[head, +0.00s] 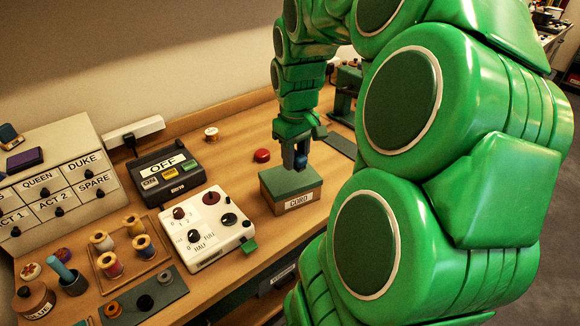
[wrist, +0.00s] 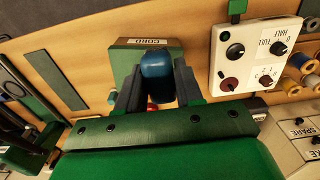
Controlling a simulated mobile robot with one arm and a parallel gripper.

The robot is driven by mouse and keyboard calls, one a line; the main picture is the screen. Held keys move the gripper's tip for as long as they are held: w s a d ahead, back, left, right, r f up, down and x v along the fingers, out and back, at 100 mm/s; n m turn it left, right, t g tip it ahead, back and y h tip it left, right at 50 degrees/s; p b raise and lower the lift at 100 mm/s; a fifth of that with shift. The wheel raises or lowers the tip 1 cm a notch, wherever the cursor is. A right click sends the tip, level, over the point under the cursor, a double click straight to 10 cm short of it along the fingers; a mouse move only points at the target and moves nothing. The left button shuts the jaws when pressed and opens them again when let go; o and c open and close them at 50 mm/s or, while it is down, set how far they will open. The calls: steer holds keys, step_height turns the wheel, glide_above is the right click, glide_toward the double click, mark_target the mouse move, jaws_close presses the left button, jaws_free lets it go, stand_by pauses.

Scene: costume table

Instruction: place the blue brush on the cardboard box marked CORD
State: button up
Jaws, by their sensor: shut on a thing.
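The cardboard box marked CORD (head: 312,188) stands on the wooden table with a green top; it also shows in the wrist view (wrist: 124,50). My gripper (head: 300,158) points down over the back part of the box top. It is shut on the blue brush (wrist: 157,68), whose rounded blue end shows between the two dark fingers in the wrist view. In the head view only a small dark blue piece of the brush shows. Its lower end is hard to make out, and I cannot tell whether it touches the box top.
A white control box (head: 205,228) with knobs and a dark OFF console (head: 165,172) stand left of the box. A red button (head: 262,155) and a spool (head: 211,133) lie behind. A drawer cabinet (head: 55,185), thread tray (head: 133,262) and brown pot (head: 35,300) are further left.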

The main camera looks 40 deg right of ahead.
glide_above(290, 176)
steer(key=f, duration=0.4)
steer(key=s+f, duration=0.1)
steer(key=f, duration=0.1)
steer(key=shift+a+f, duration=0.15)
steer(key=shift+a, duration=0.1)
steer(key=shift+w+d+f, duration=0.25)
steer(key=shift+w+f, duration=0.2)
steer(key=shift+f, duration=0.15)
steer(key=shift+w+f, duration=0.1)
steer(key=shift+f, duration=1.5)
steer(key=shift+f, duration=0.15)
steer(key=o, duration=1)
